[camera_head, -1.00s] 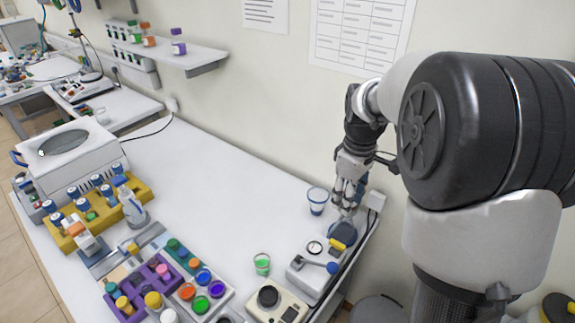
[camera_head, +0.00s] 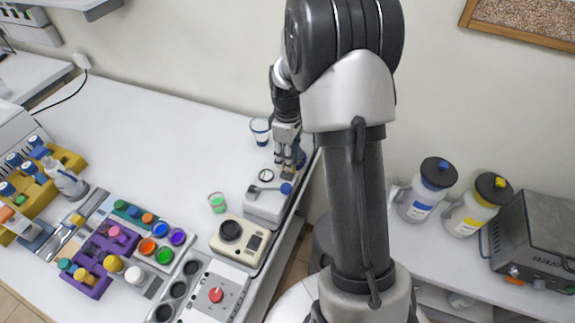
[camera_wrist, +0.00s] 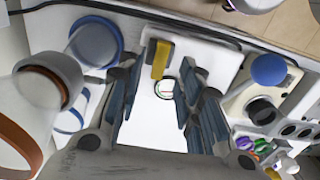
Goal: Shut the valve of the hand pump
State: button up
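The hand pump (camera_head: 262,205) is a small white box at the right end of the white bench, with a round gauge (camera_head: 266,175) and a lever ending in a blue ball (camera_head: 286,188). In the wrist view its white top (camera_wrist: 205,55) carries a yellow valve handle (camera_wrist: 163,58), and the blue ball (camera_wrist: 268,68) is at right. My gripper (camera_head: 291,168) is over the pump's far end. In the wrist view my gripper (camera_wrist: 157,82) is open, its fingers apart. The valve handle shows in the gap just beyond the tips; I cannot tell whether they touch it.
A blue-and-white cup (camera_head: 261,131) stands close behind the pump. A green cup (camera_head: 217,203) and a cream device (camera_head: 238,238) are near its front. A dark cable (camera_wrist: 185,20) runs along the bench edge. The middle of the bench is clear.

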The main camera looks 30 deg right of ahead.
jog(key=shift+f+b, duration=0.3)
jog(key=shift+f, duration=1.4)
jog(key=shift+c, duration=0.5)
grip_shut()
